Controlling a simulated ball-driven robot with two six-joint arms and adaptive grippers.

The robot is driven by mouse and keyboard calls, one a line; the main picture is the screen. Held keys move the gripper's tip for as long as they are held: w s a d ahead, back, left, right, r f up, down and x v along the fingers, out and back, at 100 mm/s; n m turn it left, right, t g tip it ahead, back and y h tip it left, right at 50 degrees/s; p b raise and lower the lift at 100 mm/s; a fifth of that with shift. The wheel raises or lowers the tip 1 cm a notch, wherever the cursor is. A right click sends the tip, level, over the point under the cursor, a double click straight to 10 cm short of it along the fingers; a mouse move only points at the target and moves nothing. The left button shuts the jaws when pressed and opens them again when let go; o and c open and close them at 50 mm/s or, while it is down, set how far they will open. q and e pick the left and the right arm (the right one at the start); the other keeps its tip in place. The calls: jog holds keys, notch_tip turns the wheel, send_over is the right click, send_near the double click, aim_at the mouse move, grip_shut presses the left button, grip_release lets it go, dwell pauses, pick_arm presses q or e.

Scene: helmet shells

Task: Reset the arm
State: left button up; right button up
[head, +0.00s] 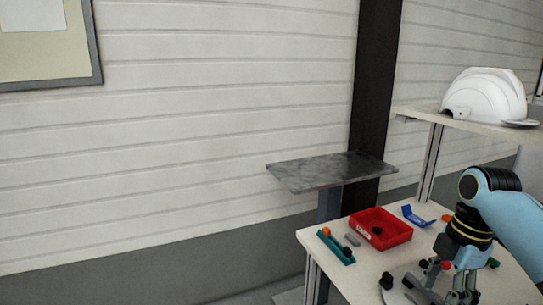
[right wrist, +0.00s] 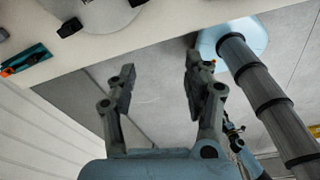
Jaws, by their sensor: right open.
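My right arm comes in from the right in the head view, over the near right part of the table (head: 352,272). Its gripper (head: 443,287) hangs there, partly cut off by the bottom edge. In the right wrist view my right gripper (right wrist: 160,72) has its two fingers wide apart. Nothing is between them, and bare floor shows beyond. The table edge lies past the fingertips at the top of that view. My left gripper is not in view.
On the table are a red bin (head: 380,229), a teal tray (head: 334,246) with an orange piece, a blue bracket (head: 414,216) and a black knob (head: 386,280). A white helmet shell (head: 486,96) sits on a raised shelf (head: 440,121). A grey stand (head: 318,172) stands behind.

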jog(key=s+a+f+m+t+h, duration=0.1)
jog(key=s+a+f+m+t, duration=0.15)
jog(key=s+m, duration=0.8)
jog(key=s+a+r+m+t+h, duration=0.1)
jog(key=s+r+m, duration=0.25)
jog(key=s, duration=0.35)
jog(key=s+a+r+m, duration=0.1)
jog(key=s+r+m, duration=0.1)
jog(key=s+m, duration=0.35)
jog(key=s+d+f+g+b, duration=0.15)
jog(key=f+b, duration=0.25)
jog(key=f, duration=1.3)
jog(key=s+d+f+b, duration=0.15)
jog(key=f+b, duration=0.25)
jog(key=f, duration=1.2)
pick_arm(q)
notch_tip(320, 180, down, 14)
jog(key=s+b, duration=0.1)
jog(key=b, duration=0.5)
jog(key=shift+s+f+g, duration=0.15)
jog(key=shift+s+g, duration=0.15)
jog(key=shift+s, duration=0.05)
pick_arm(e)
jog(key=s+f+g, duration=0.1)
jog(key=s+f, duration=1.8)
jog(key=f, duration=0.4)
jog(key=shift+d+n, duration=0.25)
jog(key=shift+n, duration=0.1)
